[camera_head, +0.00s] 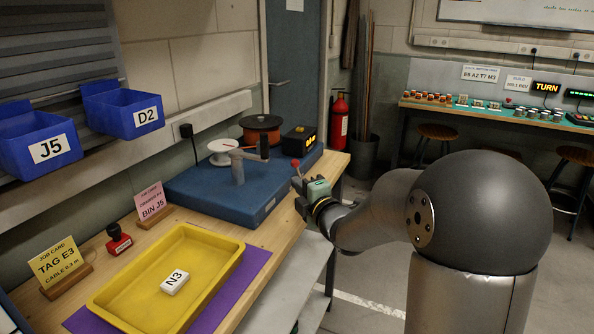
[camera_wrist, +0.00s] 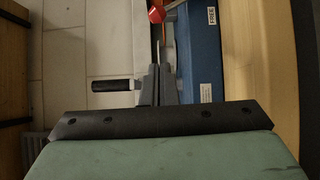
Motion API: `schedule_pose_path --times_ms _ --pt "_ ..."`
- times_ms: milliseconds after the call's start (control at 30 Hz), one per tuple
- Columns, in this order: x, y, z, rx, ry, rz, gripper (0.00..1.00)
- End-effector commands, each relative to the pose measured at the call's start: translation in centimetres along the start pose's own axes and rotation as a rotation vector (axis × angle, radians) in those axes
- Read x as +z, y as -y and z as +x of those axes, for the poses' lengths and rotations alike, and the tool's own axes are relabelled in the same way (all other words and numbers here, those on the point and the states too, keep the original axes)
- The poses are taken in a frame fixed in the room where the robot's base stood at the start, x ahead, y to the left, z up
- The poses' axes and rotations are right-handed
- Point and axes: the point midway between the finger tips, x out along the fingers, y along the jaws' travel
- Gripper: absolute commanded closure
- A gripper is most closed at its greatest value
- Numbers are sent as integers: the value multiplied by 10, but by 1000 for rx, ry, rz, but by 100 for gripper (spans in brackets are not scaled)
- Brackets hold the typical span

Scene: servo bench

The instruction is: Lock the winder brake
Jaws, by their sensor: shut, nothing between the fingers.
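The winder (camera_head: 215,185) is a blue base on the wooden bench, carrying a white spool (camera_head: 225,152), a dark orange reel (camera_head: 261,127) and a grey crank with a black handle. A lever with a red knob (camera_head: 296,164) stands at its front right side; the knob shows at the top of the wrist view (camera_wrist: 156,14). My gripper (camera_head: 299,196) is shut and empty close to this lever; its fingertips (camera_wrist: 161,62) are just below the knob in the wrist view. Whether they touch the lever I cannot tell. A label reading FREE (camera_wrist: 211,16) is on the blue base.
A yellow tray (camera_head: 118,276) with a white N3 block (camera_head: 174,281) lies at the front of the bench. A red stamp (camera_head: 119,241) and job cards (camera_head: 151,201) stand behind it. A black box (camera_head: 299,141) with an orange display sits at the winder's far end. Blue bins (camera_head: 40,138) hang on the wall.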

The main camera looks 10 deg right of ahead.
Motion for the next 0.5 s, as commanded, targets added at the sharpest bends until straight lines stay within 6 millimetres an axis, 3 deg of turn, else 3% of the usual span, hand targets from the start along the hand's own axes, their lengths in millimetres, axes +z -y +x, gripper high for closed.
schedule_pose_path --times_ms 200,500 --pt "6 -1 43 0 2 1 100" --pt "27 0 64 0 0 0 100"
